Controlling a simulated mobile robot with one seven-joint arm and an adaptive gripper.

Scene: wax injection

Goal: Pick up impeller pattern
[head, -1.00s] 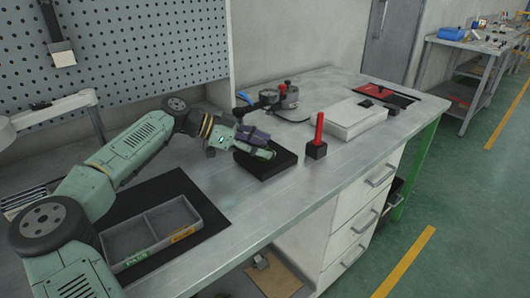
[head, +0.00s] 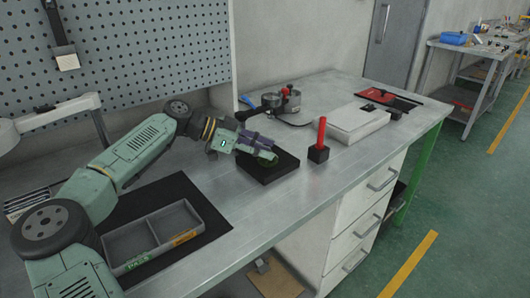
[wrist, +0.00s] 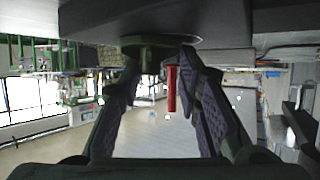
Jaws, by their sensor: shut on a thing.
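The impeller pattern (head: 267,159) is a small dark green round piece at the front edge of my fingertips, just over the black square pad (head: 270,174). In the wrist view, it shows as a dark green disc with a stem (wrist: 146,54) between the finger ends. My gripper (head: 262,147) reaches in from the left, low and nearly level. Its purple-grey fingers are shut on the pattern; they also show in the wrist view (wrist: 160,62). The fingers hide part of the pattern, and I cannot tell whether it still touches the pad.
A red-handled tool in a black block (head: 318,154) stands right of the pad and also shows in the wrist view (wrist: 171,90). A metal pot (head: 291,101) stands behind. A grey two-compartment tray (head: 151,235) lies front left. A white box (head: 352,123) lies right.

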